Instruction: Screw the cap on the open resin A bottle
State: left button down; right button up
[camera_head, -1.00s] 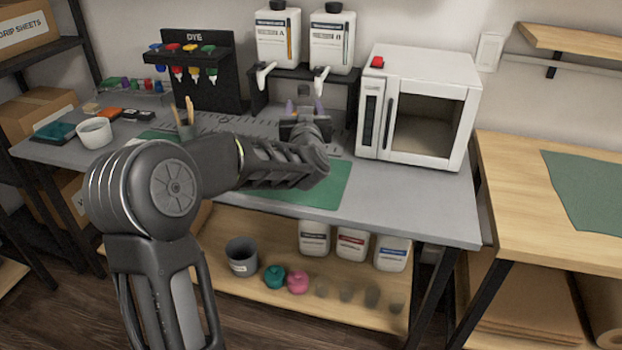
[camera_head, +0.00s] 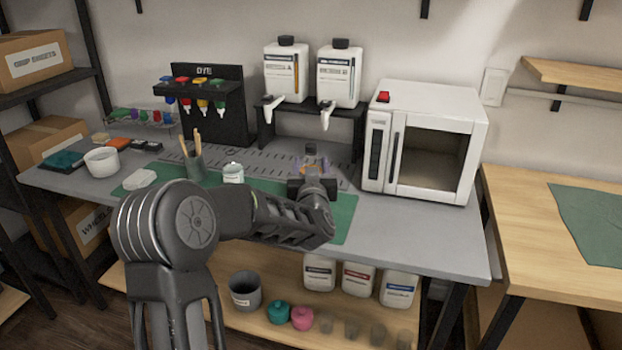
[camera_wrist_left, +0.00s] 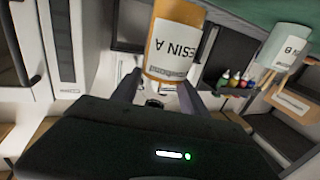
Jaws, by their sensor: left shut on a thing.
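In the head view the gripper hides most of the bottle. I cannot tell whether the bottle touches the mat. My right gripper is not in view.
The resin B bottle (camera_head: 233,173) stands on the green mat (camera_head: 342,222) to the left. A cup of sticks (camera_head: 195,166), a dye rack (camera_head: 222,130) and a dispenser stand (camera_head: 265,128) are behind. A white oven (camera_head: 430,93) stands at the right.

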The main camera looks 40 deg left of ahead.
pick_arm(q)
jog(key=shift+f, duration=1.75)
jog(key=shift+b, duration=0.3)
jog(key=shift+f, duration=0.2)
jog(key=c, duration=0.6)
grip_release()
jog(key=shift+r, duration=0.25)
jog(key=v, duration=1.2)
jog(key=shift+f, duration=0.1)
